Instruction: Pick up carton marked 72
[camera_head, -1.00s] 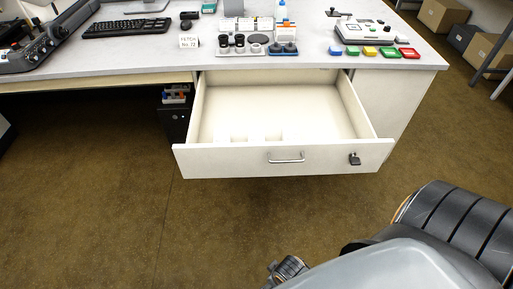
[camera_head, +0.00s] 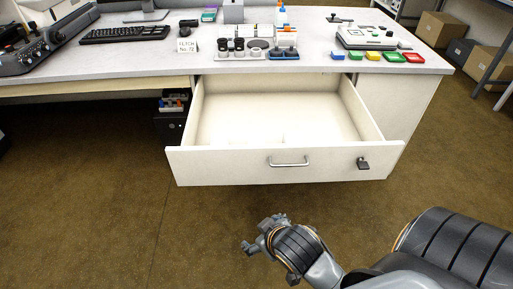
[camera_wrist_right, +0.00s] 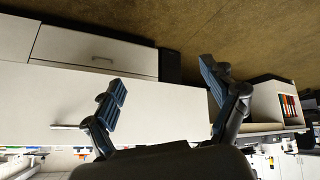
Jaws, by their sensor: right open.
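A card (camera_head: 187,46) on the desk reads "FETCH No. 72". The drawer (camera_head: 279,163) below the desk top is pulled out. Faint pale shapes (camera_head: 283,139) show inside it, just behind its front panel; I cannot tell whether they are cartons, and I can read no number on them. My right gripper (camera_head: 262,232) is in front of the drawer and lower in the picture, apart from it. In the right wrist view its two fingers (camera_wrist_right: 163,77) are spread with nothing between them. My left gripper is not in view.
The drawer front has a bar handle (camera_head: 288,162) and a dark lock (camera_head: 363,163). The desk top (camera_head: 310,30) holds a keyboard (camera_head: 124,34), a vial rack and coloured trays. Cardboard boxes (camera_head: 437,29) stand on the floor at the right. The floor before the drawer is clear.

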